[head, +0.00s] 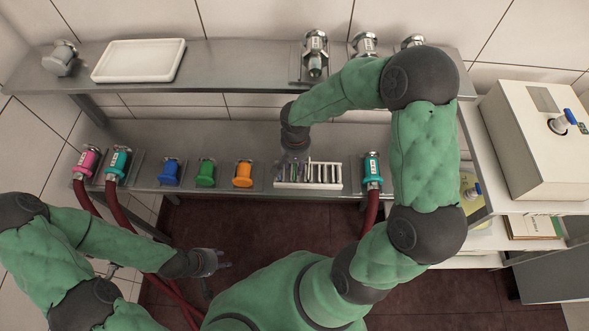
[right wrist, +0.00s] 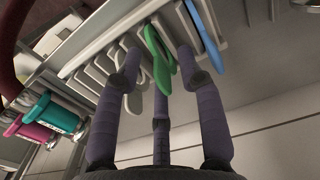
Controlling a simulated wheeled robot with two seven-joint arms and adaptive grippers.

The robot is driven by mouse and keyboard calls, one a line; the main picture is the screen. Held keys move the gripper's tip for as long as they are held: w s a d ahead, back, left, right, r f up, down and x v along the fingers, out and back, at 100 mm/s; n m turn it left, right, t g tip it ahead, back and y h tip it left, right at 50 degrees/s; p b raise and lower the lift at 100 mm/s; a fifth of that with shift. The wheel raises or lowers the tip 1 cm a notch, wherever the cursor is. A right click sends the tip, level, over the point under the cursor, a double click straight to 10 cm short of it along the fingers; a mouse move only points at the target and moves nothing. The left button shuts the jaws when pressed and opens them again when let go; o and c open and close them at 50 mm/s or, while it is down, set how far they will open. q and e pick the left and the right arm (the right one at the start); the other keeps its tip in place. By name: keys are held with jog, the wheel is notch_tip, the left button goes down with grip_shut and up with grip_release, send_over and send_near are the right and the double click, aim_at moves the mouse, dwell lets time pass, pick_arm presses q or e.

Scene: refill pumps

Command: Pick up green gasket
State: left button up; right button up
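The green gasket (right wrist: 157,57) stands in a slot of a white rack (head: 318,185), seen close up in the right wrist view. In the head view the rack is on the lower metal shelf, partly hidden under my right gripper (head: 295,163). My right gripper also shows in the right wrist view (right wrist: 160,60); its fingers are spread, with the green gasket between the outer fingertips and near the third finger. Whether any finger touches it is unclear. My left gripper (head: 215,263) is low over the floor, away from the shelf, and its finger opening is too small to judge.
A blue gasket (right wrist: 206,35) and several pale grey gaskets (right wrist: 103,72) stand beside the green one. Orange (head: 243,174), green (head: 206,173) and blue (head: 169,172) pump fittings line the shelf leftward. A teal fitting (head: 372,170) with a red hose stands right of the rack.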

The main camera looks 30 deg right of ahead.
jog(key=shift+r, duration=0.1)
grip_shut()
